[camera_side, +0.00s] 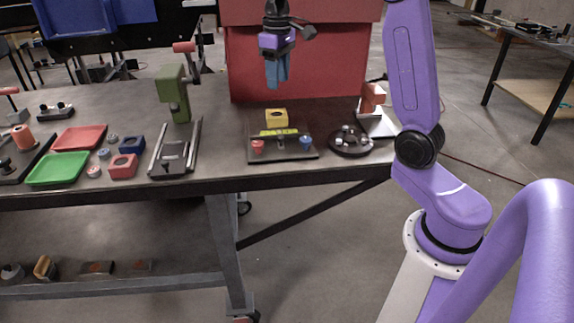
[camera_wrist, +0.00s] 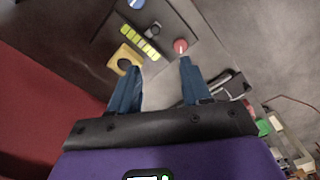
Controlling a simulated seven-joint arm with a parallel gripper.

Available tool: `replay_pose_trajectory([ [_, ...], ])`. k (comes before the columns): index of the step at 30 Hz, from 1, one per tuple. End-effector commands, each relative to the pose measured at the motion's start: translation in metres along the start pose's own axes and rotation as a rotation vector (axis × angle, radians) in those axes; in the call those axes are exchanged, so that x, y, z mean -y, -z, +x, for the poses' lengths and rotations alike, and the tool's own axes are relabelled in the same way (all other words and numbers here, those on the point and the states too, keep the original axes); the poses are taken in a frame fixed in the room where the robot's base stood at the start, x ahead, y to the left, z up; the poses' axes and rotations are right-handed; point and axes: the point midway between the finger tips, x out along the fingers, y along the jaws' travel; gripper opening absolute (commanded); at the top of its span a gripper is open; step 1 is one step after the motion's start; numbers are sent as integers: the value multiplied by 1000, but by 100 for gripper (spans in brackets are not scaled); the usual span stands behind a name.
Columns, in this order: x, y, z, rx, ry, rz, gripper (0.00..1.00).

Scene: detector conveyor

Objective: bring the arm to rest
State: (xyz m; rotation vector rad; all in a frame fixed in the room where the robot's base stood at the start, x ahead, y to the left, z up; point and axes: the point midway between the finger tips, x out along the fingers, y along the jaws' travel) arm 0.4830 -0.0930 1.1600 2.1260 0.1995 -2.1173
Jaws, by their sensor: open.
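My gripper (camera_side: 277,76) hangs above the work table (camera_side: 225,160) in the side view, in front of a red box and over the area of a yellow block. Its blue fingers point down. In the wrist view my gripper (camera_wrist: 160,78) shows two blue fingers spread apart, with nothing between them. The gripper is clear of the table and touches nothing that I can see.
Below stand a yellow block (camera_side: 276,117) and a dark board (camera_side: 283,155) with red and blue knobs. A large red box (camera_side: 310,65) rises behind. A round black fixture (camera_side: 351,141) is right; a green press (camera_side: 173,90) is left.

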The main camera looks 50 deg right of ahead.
Motion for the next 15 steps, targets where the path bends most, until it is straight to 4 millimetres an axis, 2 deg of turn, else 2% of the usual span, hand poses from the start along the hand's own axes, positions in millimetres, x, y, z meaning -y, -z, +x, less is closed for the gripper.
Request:
replay_pose_trajectory([
  [5, 54, -17, 6, -4, 1, -123, 48],
  [8, 86, -34, 12, -6, 1, -203, 48],
  [15, 149, -89, 27, -11, 4, -391, 48],
])
